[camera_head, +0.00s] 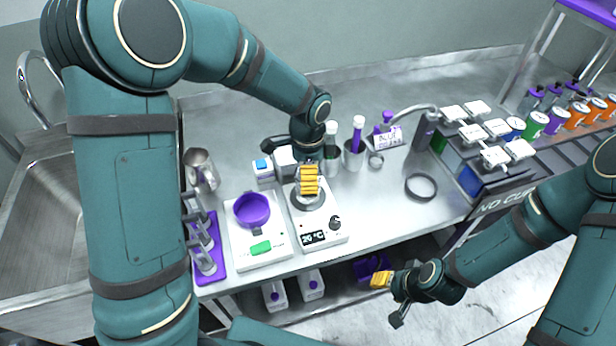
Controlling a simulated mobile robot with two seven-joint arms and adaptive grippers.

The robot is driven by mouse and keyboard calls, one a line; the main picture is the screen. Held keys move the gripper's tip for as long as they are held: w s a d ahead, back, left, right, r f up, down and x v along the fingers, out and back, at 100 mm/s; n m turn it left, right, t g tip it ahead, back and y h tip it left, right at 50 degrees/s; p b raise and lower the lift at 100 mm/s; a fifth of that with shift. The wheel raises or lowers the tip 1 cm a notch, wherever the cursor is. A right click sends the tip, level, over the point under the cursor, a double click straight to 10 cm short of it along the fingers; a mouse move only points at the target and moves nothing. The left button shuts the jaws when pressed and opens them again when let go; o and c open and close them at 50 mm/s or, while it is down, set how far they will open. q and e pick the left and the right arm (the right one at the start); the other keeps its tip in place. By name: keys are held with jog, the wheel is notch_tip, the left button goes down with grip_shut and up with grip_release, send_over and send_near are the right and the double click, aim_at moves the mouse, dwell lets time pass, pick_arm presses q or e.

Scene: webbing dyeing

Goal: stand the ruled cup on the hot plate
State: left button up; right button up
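The hot plate (327,239) stands at the middle front of the bench, with a round grey top and a display reading 20 °C. My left gripper (309,181) reaches down over the round top, its yellow pads pointing down. Faint clear outlines around the pads look like the see-through ruled cup, mostly hidden by them. I cannot tell whether the pads grip it or whether its base touches the plate. My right gripper (390,298) is open and empty in front of the bench, below the top.
A white scale (272,254) with a purple bowl (252,209) stands just left of the hot plate. A metal jug (201,170) and a purple rack (208,262) are farther left. Bottles and a black ring (421,187) are to the right. Bare bench lies right of the hot plate.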

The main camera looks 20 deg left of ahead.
pick_arm(q)
notch_tip(320, 180, up, 9)
jog(key=p, duration=0.1)
pick_arm(e)
jog(key=shift+w+r, duration=0.25)
jog(key=shift+r, duration=0.4)
pick_arm(q)
jog(key=shift+s, duration=0.1)
